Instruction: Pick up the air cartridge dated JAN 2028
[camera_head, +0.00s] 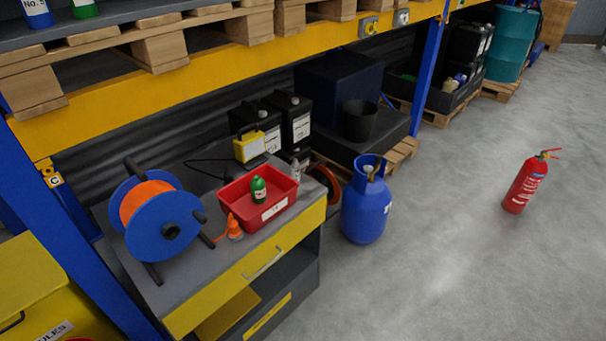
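No date reading JAN 2028 is legible in the head view. A small green bottle-shaped item (258,190) stands upright in a red tray (287,202) on a grey-topped workbench; I cannot tell whether it is an air cartridge. The tray's front carries a white label too small to read. A small grey-white item (295,169) shows at the tray's back edge, its kind unclear. A red fire extinguisher (526,184) stands on the floor at the right. Neither of my grippers is in view.
A blue and orange cable reel (163,219) fills the bench's left side. A yellow boxy device (249,147) stands behind the tray. A blue gas cylinder (366,212) stands on the floor beside the bench. Yellow rack beams run overhead. The concrete floor at the right is mostly free.

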